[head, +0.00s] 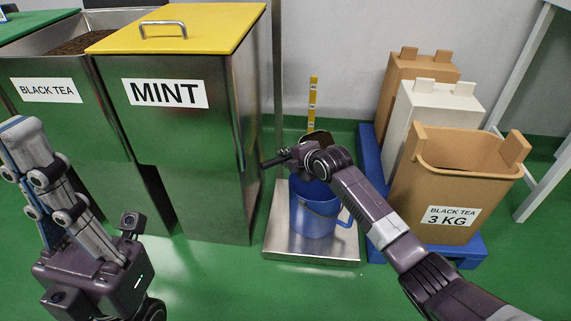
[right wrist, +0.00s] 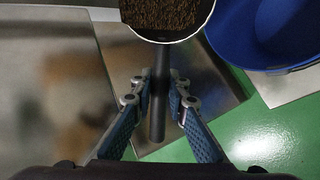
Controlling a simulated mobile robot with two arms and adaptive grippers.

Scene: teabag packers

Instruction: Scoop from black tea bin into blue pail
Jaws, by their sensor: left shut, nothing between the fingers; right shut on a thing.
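The black tea bin (head: 48,88) stands open at the far left, with dark tea showing inside. The blue pail (head: 316,215) stands upright on a steel platform; it also shows at the upper right of the right wrist view (right wrist: 262,45). My right gripper (right wrist: 157,97) is shut on the dark handle of the scoop (right wrist: 157,118). The scoop's bowl holds dark brown tea and is beside the pail's rim in the right wrist view. In the head view, my right gripper (head: 300,157) is above the pail and partly hides it. My left gripper (head: 22,140) is shut and empty, pointing up at the left.
The mint bin (head: 195,150), with a closed yellow lid, stands between the black tea bin and the platform (head: 282,240). A yellow post (head: 312,100) rises behind the pail. Several boxes (head: 450,185) stand on a blue pallet (head: 372,160) to the right. Green floor lies in front.

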